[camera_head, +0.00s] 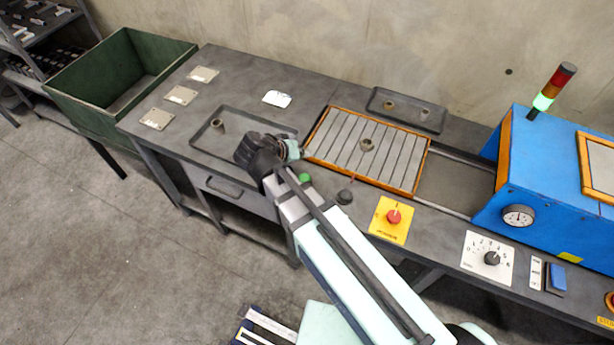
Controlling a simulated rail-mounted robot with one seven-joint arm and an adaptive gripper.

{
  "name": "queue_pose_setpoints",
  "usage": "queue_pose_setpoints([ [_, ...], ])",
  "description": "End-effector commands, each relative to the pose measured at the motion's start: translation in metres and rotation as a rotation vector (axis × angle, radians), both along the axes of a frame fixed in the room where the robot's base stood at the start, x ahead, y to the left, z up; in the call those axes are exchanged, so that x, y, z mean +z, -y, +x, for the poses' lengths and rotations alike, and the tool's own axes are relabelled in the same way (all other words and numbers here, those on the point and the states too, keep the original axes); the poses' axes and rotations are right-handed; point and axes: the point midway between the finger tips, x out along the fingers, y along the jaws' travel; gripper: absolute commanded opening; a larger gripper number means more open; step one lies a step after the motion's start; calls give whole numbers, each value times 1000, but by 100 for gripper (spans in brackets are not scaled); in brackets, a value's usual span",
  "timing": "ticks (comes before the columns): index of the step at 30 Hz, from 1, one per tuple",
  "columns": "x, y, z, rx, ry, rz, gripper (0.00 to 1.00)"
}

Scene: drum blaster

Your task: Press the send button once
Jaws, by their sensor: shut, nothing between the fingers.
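A green button (304,178) sits on the front part of the grey bench, just right of my wrist. A dark round knob (345,197) stands a little to its right. No label can be read on either, so I cannot tell which is the send button. My gripper (246,154) is shut and empty, over the front right part of a shallow dark tray. It is left of the green button and apart from it. My arm hides part of the bench edge, and the fingertips are hard to make out.
An orange-framed slatted tray (340,162) holds one ring-like part (367,144). A blue machine (545,190) with a lit green lamp (543,101) stands at right.

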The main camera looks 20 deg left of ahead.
Motion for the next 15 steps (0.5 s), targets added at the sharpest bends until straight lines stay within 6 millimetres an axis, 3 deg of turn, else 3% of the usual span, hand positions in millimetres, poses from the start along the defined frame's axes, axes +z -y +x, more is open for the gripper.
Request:
queue_pose_setpoints([
  [8, -4, 0, 0, 1, -1, 0, 0],
  [15, -23, 0, 0, 1, -2, -1, 0],
])
